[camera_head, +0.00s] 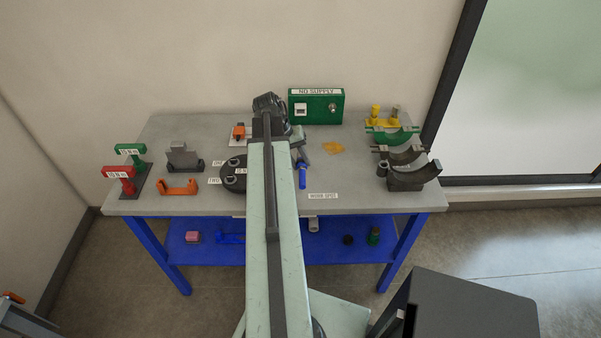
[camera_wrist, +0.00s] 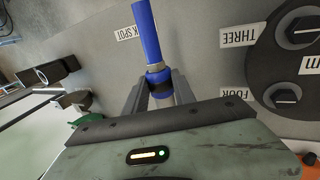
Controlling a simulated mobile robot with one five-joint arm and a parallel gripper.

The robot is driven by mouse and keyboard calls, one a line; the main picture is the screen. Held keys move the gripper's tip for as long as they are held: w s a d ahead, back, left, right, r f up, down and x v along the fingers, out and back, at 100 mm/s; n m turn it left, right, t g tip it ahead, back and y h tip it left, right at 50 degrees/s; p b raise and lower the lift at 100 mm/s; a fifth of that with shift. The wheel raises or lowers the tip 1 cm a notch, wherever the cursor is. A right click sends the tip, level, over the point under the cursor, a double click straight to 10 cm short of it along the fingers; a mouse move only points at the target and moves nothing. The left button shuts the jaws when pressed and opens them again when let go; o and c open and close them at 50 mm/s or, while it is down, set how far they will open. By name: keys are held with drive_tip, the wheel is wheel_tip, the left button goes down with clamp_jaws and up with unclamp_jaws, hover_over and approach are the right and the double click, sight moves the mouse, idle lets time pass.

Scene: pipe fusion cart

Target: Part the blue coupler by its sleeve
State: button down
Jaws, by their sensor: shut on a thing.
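The blue coupler (camera_wrist: 147,32) shows in the wrist view as a long blue tube, a bare metal section and a short blue collar, the sleeve (camera_wrist: 158,82), nearest my gripper. My gripper (camera_wrist: 158,92) is shut on the coupler at this collar, with one grey finger on each side. Its near end is partly hidden by the fingers and the gripper body. In the head view the coupler (camera_head: 302,177) shows on the grey table, right of my arm and left of the work spot label. I cannot tell if it touches the table.
A dark round plate with knobs (camera_head: 233,176) lies left of my arm. A green supply box (camera_head: 316,106) stands at the back. Dark cradles (camera_head: 412,176) stand at the right, and an orange bracket (camera_head: 178,188) at the left. The table around the work spot label (camera_head: 323,196) is clear.

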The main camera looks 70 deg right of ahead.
drive_tip(key=shift+p, duration=0.3)
wheel_tip(320, 180, down, 5)
drive_tip(key=b, duration=0.5)
drive_tip(key=shift+f+b, duration=0.4)
drive_tip(key=shift+b, duration=0.05)
idle(0.3)
drive_tip(key=c, duration=0.9)
unclamp_jaws()
drive_tip(key=shift+s+a, duration=0.1)
drive_tip(key=shift+c, duration=0.2)
